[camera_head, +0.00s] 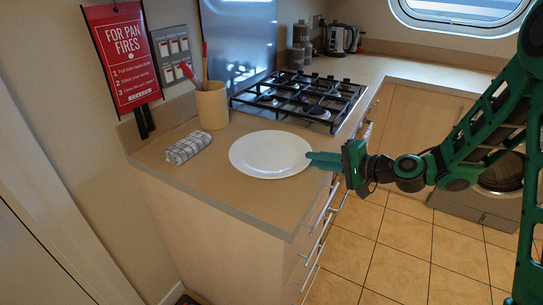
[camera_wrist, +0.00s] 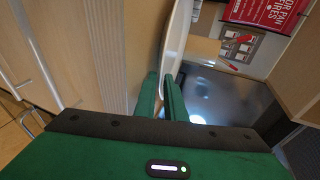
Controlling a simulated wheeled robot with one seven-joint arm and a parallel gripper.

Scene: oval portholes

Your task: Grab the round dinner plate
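The round dinner plate (camera_head: 270,154) is white and lies flat on the counter, near its right front edge. My green gripper (camera_head: 322,160) reaches in from the right, with its fingertips at the plate's right rim. In the wrist view, the two fingers of my gripper (camera_wrist: 161,92) are close together, one on each side of the rim. The white plate (camera_wrist: 177,38) shows edge-on there, running down into the narrow gap between them. The fingers look shut on the rim, though the exact contact is hidden.
The counter (camera_head: 235,194) has a folded checked cloth (camera_head: 188,147) and a utensil pot (camera_head: 212,105) left of the plate. A gas hob (camera_head: 300,98) is behind it, with a kettle (camera_head: 340,39) farther back. Drawer handles (camera_head: 318,238) stick out below my gripper.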

